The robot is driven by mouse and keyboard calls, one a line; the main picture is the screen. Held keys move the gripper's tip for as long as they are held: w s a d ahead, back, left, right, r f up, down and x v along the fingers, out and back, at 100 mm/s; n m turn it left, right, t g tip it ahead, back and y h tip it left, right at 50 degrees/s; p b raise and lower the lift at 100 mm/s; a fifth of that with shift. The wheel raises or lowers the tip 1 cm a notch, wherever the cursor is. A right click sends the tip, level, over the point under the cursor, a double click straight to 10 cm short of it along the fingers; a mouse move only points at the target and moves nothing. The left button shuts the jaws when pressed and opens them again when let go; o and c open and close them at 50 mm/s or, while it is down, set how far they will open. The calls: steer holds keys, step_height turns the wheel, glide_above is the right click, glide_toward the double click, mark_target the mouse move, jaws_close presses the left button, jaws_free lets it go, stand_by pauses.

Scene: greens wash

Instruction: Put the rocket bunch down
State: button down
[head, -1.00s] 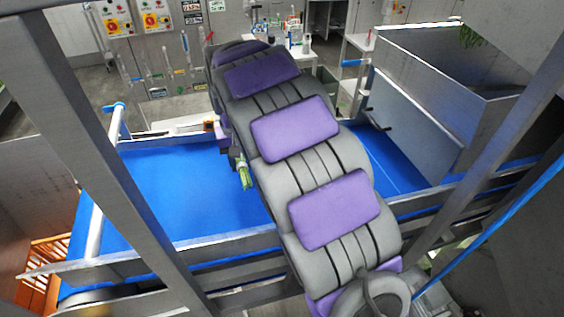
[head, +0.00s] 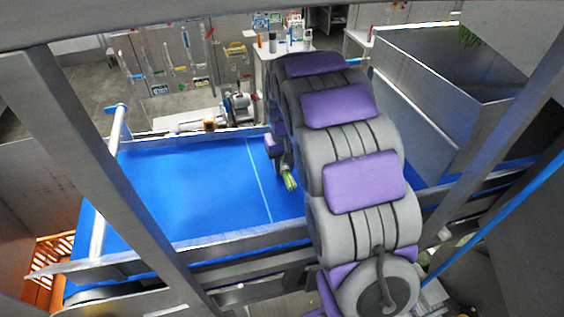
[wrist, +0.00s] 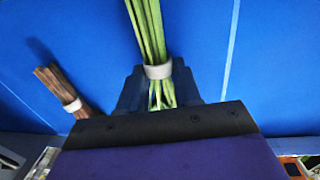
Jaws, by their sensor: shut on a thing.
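The rocket bunch is a bundle of green stems (wrist: 148,30) with a pale band around it. My gripper (wrist: 158,88) is shut on it near the band, with short stem ends on the near side. In the head view the bunch (head: 290,181) shows as a small green bundle beside my arm, over the blue belt (head: 185,195). My arm hides most of the gripper there. I cannot tell whether the bunch touches the belt.
A reddish-brown bunch (wrist: 58,85) with a pale band lies on the belt left of my gripper in the wrist view. The belt left of my arm looks clear. A metal bin (head: 440,70) stands at the right; an orange crate (head: 50,262) is at lower left.

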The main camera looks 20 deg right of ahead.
mark_target(285, 165)
steer(key=shift+d, duration=0.45)
steer(key=c, duration=1.2)
jaws_free()
steer(key=shift+s+a+f, duration=0.1)
steer(key=shift+a+f, duration=0.05)
steer(key=shift+c, duration=0.2)
steer(key=o, duration=0.5)
steer(key=shift+a, duration=0.65)
steer(key=shift+c, duration=0.2)
steer(key=shift+d+r, duration=0.2)
steer(key=shift+d, duration=0.2)
step_height(285, 165, up, 12)
steer(key=b, duration=0.1)
steer(key=shift+d, duration=0.1)
